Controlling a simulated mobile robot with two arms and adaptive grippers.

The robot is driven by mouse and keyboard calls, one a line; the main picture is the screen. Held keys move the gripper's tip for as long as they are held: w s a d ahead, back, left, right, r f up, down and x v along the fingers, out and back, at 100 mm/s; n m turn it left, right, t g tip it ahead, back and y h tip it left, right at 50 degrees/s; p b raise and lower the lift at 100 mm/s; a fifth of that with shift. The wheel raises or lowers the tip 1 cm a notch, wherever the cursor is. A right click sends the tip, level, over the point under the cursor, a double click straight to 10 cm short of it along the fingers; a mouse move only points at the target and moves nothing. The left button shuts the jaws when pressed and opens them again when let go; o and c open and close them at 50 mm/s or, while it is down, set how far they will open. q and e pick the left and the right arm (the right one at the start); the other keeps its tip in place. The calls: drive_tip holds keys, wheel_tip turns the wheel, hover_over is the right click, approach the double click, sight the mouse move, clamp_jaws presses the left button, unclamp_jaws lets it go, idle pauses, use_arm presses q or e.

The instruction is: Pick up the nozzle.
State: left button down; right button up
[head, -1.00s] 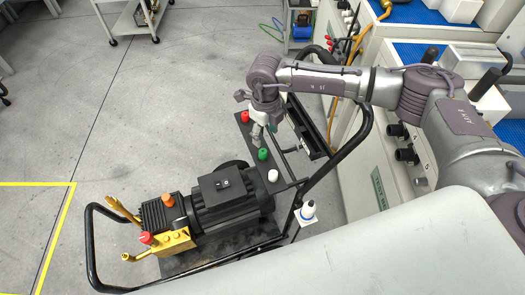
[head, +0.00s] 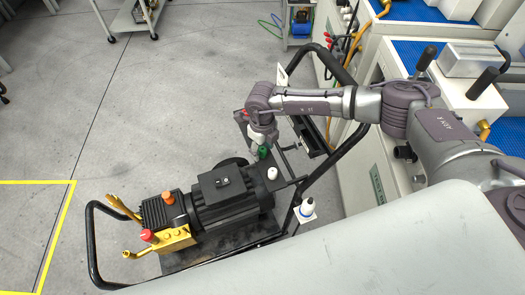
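Several small coloured nozzles sit on the dark strip at the back of the pressure washer cart. A green nozzle (head: 263,153) shows right at the tip of my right gripper (head: 258,148), and a white nozzle (head: 272,173) stands just in front of it, clear of the gripper. A bit of red shows behind the wrist; the rest of the strip there is hidden. My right gripper points down over the strip. Its fingers are small and partly hidden, so I cannot tell if they touch the green nozzle or are closed. My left gripper is not in view.
The washer's black motor (head: 228,188) and yellow-brass pump (head: 175,239) are in front of the strip. The black cart handle (head: 340,152) rises close to my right forearm. A white bottle (head: 307,207) stands at the right. The grey floor at left is open.

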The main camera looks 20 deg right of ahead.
clamp_jaws()
drive_tip(key=shift+r, duration=0.1)
